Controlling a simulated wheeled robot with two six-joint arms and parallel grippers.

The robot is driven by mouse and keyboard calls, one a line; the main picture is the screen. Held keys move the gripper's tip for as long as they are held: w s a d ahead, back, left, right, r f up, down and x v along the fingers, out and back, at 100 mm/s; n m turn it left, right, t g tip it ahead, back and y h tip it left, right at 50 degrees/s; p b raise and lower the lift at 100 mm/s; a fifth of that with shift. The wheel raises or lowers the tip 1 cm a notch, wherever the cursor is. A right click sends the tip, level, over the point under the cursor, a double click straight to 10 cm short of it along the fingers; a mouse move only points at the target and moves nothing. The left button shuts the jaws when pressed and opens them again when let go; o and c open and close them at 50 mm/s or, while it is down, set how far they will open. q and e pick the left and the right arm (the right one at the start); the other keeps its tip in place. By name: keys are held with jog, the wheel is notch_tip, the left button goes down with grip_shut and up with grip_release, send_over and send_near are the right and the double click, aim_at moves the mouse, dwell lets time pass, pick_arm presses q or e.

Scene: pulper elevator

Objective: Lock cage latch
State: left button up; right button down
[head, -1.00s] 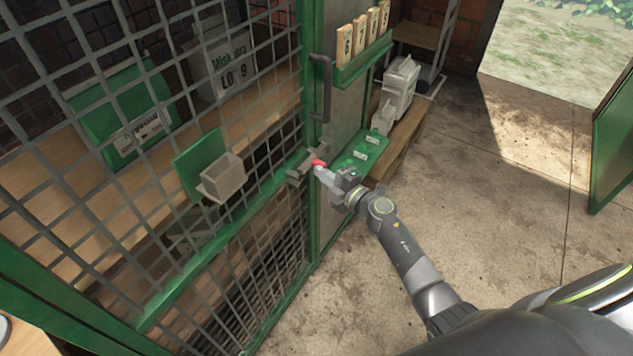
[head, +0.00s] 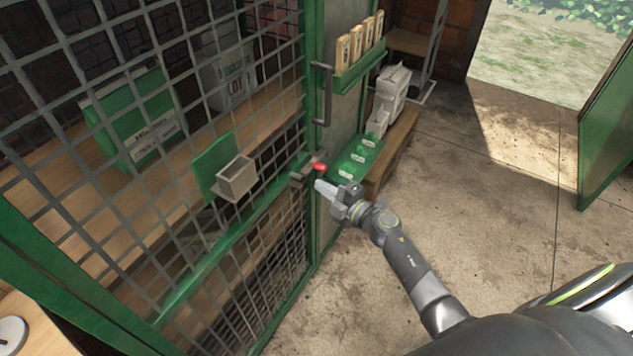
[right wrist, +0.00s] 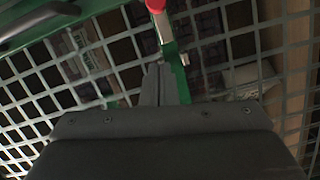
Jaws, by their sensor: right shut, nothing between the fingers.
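The cage latch (head: 303,177) is a grey metal piece with a red knob (head: 320,167), on the green frame at the cage door's edge. The knob also shows at the top of the right wrist view (right wrist: 155,5). My right gripper (head: 319,185) is shut and empty, just below the knob, with a small gap between them in the head view. In the right wrist view its closed fingertips (right wrist: 160,68) point toward the latch area. I cannot tell whether the latch bolt is fully across. My left gripper is not in view.
The mesh cage door (head: 110,215) fills the left. A dark vertical handle (head: 322,95) stands above the latch. A green shelf (head: 362,67) holds numbered wooden tags. A green tray (head: 357,157) sits on a wooden bench behind my gripper. The concrete floor at right (head: 490,190) is clear.

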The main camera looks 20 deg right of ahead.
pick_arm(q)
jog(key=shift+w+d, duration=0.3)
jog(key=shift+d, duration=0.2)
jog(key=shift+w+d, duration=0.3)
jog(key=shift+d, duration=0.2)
pick_arm(e)
jog(key=v, duration=0.7)
jog(key=shift+d+f, duration=0.15)
jog(key=shift+d, duration=0.1)
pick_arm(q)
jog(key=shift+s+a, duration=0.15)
pick_arm(e)
jog(key=shift+w, duration=0.1)
